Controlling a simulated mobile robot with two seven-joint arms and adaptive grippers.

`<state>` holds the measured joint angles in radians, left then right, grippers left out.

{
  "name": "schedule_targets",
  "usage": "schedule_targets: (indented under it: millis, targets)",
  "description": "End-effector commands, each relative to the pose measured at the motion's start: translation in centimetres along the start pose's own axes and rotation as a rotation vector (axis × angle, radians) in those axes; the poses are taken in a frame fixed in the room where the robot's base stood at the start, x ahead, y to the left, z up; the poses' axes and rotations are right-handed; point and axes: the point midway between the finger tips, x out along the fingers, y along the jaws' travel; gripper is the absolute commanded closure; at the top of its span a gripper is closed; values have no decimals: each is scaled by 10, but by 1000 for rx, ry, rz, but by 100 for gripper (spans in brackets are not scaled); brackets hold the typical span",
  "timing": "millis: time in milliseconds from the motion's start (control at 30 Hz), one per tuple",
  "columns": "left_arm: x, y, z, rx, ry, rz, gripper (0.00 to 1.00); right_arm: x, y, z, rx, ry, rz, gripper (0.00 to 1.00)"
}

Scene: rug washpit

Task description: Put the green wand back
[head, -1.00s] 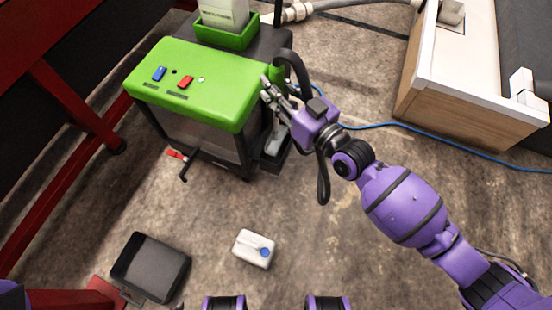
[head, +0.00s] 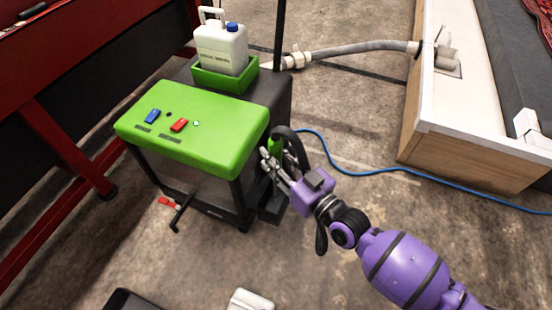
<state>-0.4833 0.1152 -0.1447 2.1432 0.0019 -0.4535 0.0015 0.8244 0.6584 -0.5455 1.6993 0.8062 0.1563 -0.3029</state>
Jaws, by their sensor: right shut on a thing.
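The green wand (head: 275,146) stands roughly upright at the right side of the green-topped machine (head: 190,122). Only its green upper part shows clearly, with a black hose looping from it. My right gripper (head: 274,168) is shut on the wand, close beside the machine. A dark holder (head: 271,211) is fixed low on the machine's right side, directly below the gripper. The wand's lower part is hidden by the gripper and the holder, so I cannot tell how deep it sits. My left gripper is not in view.
A white jug (head: 222,50) stands in a green tray (head: 225,77) on the machine. A blue cable (head: 390,168) crosses the floor to the right. A white-topped wooden cabinet (head: 450,95) stands at right. The floor between is mostly clear.

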Motion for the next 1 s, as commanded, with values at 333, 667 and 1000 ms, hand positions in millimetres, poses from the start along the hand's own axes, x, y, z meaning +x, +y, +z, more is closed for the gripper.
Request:
schedule_targets:
  millis: [333,667,1000]
  targets:
    - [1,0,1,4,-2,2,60,0,0,3,0,0,0,62]
    - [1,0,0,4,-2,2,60,0,0,2,0,0,0,56]
    - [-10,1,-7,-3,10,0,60,-44,0,-1,-2,-5,0,56]
